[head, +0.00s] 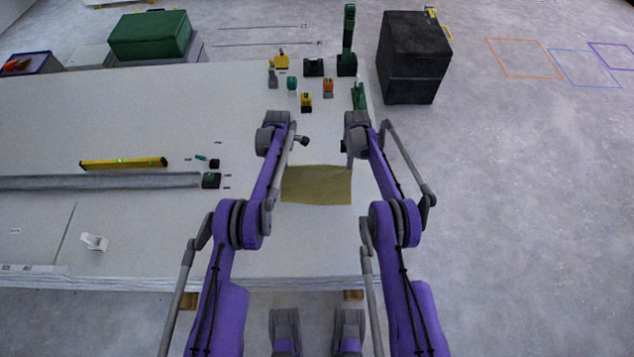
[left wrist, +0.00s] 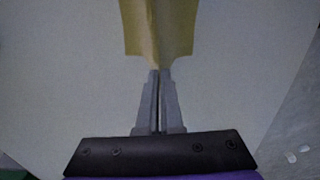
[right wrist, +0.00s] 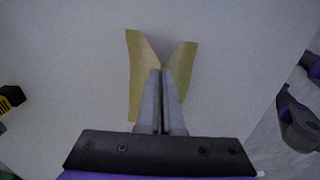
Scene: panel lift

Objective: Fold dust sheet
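The dust sheet (head: 316,186) is a small yellow-tan cloth over the pale board stack, between my two arms in the head view. In the left wrist view the sheet (left wrist: 158,28) runs to the tips of my left gripper (left wrist: 160,72), whose fingers are together on its edge. In the right wrist view the sheet (right wrist: 178,62) is pinched and creased at the tips of my right gripper (right wrist: 161,72), also closed. In the head view the left gripper's tips are hidden by the arm, and the right gripper (head: 349,162) shows near the sheet's upper right corner.
The board stack (head: 120,110) carries a yellow level (head: 124,163), a long grey rail (head: 100,182) and a white item (head: 94,241) at left. Several small tools stand at its far end. A black case (head: 413,57) stands beyond on the right, with open floor beside it.

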